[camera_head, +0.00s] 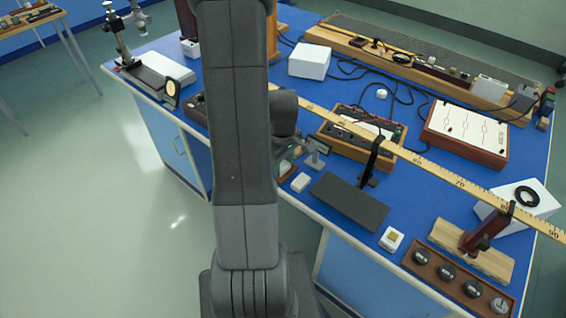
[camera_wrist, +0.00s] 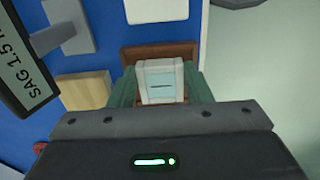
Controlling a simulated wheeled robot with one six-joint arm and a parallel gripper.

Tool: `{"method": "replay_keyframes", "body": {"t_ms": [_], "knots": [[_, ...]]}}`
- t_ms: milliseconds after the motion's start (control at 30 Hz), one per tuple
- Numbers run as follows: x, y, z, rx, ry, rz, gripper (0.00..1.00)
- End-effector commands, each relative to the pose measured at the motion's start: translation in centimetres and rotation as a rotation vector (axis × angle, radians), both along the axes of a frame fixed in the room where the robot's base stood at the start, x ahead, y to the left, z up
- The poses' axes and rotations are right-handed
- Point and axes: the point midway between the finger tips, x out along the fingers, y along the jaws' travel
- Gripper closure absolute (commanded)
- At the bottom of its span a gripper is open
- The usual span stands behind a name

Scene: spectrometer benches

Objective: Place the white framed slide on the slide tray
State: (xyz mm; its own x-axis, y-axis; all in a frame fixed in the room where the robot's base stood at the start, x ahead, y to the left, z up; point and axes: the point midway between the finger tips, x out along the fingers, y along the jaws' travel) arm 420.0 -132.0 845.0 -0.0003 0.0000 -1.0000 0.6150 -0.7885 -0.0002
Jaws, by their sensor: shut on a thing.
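The white framed slide (camera_wrist: 148,93), with a pale blue centre and a short dark line, is between the green fingers of my gripper (camera_wrist: 161,82) in the wrist view. My gripper is shut on it. Just beyond the slide is a brown wooden tray (camera_wrist: 160,50), probably the slide tray, partly hidden by the slide and fingers. I cannot tell whether the slide touches it. In the head view the brown tray (camera_head: 287,173) shows near the bench's front edge, partly behind my arm. The slide is not clear there.
A white block (camera_wrist: 155,10) lies just past the tray. A grey stand (camera_wrist: 70,25), a light wooden block (camera_wrist: 83,90) and a black display reading "SAG 1.5" (camera_wrist: 25,70) are at left. The bench edge is close at right. A dark plate (camera_head: 349,201) lies nearby.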

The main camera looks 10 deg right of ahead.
Motion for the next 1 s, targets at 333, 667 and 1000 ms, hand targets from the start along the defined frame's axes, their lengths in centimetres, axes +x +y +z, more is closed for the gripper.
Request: {"method": "replay_keyframes", "body": {"t_ms": [333, 667, 1000], "knots": [[0.0, 0.0, -0.3, 0.0, 0.0, 0.0, 0.34], [0.2, 0.0, 1.6, -0.001, -0.007, 0.0, 0.34], [0.2, 0.0, 8.1, -0.001, -0.007, 0.0, 0.34]]}}
